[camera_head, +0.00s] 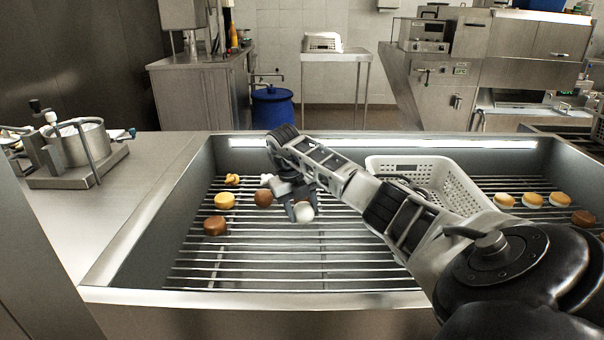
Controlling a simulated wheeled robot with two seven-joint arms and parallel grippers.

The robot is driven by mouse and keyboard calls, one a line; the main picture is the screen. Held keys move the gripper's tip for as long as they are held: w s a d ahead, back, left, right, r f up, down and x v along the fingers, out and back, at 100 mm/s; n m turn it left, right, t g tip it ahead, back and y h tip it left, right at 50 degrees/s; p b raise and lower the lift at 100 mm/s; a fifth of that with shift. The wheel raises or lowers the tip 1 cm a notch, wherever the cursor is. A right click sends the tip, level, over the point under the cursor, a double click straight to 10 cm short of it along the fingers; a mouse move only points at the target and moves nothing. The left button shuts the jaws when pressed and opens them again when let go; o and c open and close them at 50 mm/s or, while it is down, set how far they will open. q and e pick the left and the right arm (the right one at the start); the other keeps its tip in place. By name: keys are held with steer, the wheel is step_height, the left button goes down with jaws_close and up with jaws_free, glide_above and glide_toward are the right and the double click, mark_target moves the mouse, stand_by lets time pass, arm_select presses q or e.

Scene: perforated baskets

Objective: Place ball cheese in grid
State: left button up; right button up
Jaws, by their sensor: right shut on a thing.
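A white ball cheese (304,213) is between the fingertips of my right gripper (300,208). The gripper points down and is shut on it, just over the metal grid (270,250) in the sunken basin. I cannot tell whether the ball touches the bars. My left gripper is not in view.
Left of the gripper lie a brown ball (263,198), a yellow wheel (224,201), a brown wheel (215,225) and small yellow pieces (232,179). A white perforated basket (462,190) stands behind my right arm. Several round pieces (532,200) lie at right. The front bars are clear.

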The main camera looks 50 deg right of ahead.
mark_target(302, 218)
steer(key=shift+a+x, duration=0.15)
steer(key=shift+x, duration=0.65)
steer(key=shift+a+x, duration=0.15)
steer(key=shift+x, duration=0.6)
steer(key=shift+w+f, duration=0.15)
steer(key=shift+w, duration=0.05)
steer(key=shift+f, duration=0.15)
steer(key=o, duration=1)
steer(key=v, duration=1.2)
steer(key=shift+r, duration=0.2)
